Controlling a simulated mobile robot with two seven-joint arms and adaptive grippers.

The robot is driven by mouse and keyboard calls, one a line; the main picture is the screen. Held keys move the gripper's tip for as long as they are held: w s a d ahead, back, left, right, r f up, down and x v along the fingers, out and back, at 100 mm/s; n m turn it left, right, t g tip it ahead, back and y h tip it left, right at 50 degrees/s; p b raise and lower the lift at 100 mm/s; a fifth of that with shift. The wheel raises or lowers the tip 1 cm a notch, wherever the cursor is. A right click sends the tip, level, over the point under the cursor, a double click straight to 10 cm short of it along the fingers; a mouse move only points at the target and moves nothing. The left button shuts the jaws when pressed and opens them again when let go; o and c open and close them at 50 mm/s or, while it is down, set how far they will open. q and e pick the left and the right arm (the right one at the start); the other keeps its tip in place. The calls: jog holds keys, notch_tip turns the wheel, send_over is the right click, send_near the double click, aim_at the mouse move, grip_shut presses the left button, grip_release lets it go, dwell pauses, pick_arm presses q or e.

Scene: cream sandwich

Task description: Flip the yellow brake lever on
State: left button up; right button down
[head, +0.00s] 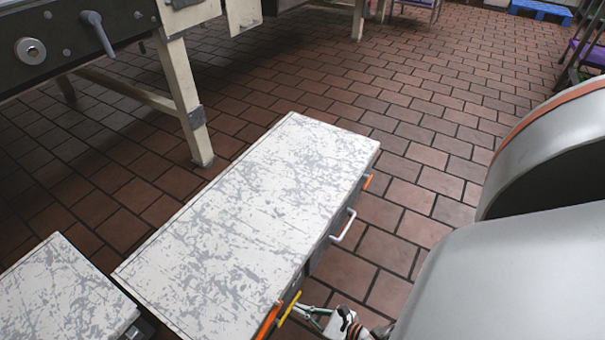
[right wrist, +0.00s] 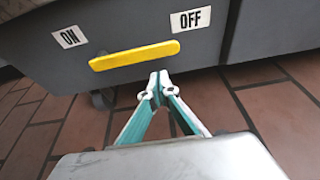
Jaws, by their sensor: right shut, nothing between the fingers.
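The yellow brake lever (right wrist: 134,55) lies nearly level on the grey side of a cart, its right end slightly higher. An ON label (right wrist: 69,37) is above its left end and an OFF label (right wrist: 190,18) is above its right end. My right gripper (right wrist: 158,80) is shut and empty, its tips just below the lever's right half; I cannot tell whether they touch it. In the head view the lever (head: 289,308) shows at the cart's near right side, with my right gripper (head: 308,312) beside it. My left gripper is not in view.
The cart has a worn white top (head: 250,220), a white handle (head: 344,226) and orange parts on its side. Another worn white surface (head: 60,295) stands at the lower left. A machine on cream legs (head: 185,95) stands behind.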

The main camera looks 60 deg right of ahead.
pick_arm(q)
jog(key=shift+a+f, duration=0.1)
pick_arm(e)
jog(key=shift+r, duration=1.25)
jog(key=shift+r, duration=0.1)
